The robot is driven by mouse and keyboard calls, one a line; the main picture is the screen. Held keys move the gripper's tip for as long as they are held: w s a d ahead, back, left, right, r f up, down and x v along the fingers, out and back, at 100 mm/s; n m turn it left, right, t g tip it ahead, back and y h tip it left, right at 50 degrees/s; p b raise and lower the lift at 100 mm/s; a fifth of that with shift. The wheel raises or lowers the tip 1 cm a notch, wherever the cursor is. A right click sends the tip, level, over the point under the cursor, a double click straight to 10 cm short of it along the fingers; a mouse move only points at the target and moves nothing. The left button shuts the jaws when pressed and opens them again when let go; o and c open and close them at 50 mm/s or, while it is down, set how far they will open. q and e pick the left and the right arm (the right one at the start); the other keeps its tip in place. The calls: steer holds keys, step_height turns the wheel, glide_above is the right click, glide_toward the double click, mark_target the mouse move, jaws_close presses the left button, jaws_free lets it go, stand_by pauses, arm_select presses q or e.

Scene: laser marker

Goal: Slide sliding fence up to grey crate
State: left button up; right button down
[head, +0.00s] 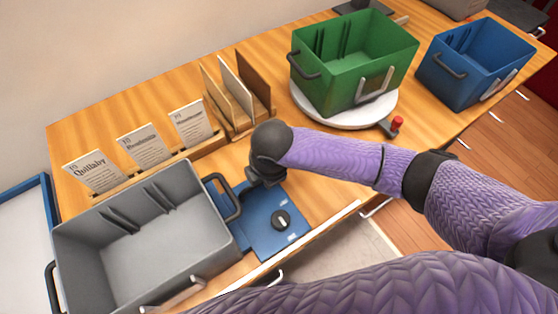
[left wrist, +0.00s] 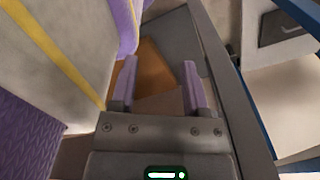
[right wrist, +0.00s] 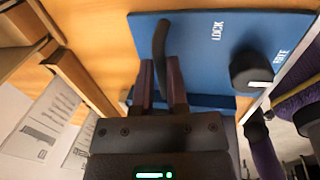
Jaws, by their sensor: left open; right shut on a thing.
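The grey crate (head: 150,245) stands at the front left of the table in the head view, open and empty. The sliding fence, a blue plate with a black knob (head: 280,220), lies just right of the crate. In the right wrist view the blue plate (right wrist: 190,70) shows its LOCK lettering and knob. My right gripper (head: 266,182) is low at the fence's back. It (right wrist: 162,85) is shut on a dark curved handle (right wrist: 160,40) of the fence; the grip itself is partly hidden. My left gripper (left wrist: 160,85) is open and empty, outside the head view.
Upright cards (head: 145,145) stand in a wooden rail behind the crate, beside wooden dividers (head: 240,95). A green crate (head: 340,80) on a white turntable (head: 310,108) and a blue crate (head: 470,75) stand to the right. A red-topped knob (head: 397,124) is near the turntable.

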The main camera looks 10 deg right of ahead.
steer(key=shift+s+a, duration=0.1)
steer(key=c, duration=0.6)
jaws_free()
steer(key=shift+c, duration=0.2)
steer(key=shift+r, duration=0.1)
step_height(320, 180, up, 10)
steer(key=s+p, duration=0.1)
steer(key=p, duration=0.2)
steer(key=shift+s+d+f+p, duration=0.2)
steer(key=shift+s+d+p, duration=0.1)
steer(key=shift+s+d, duration=0.05)
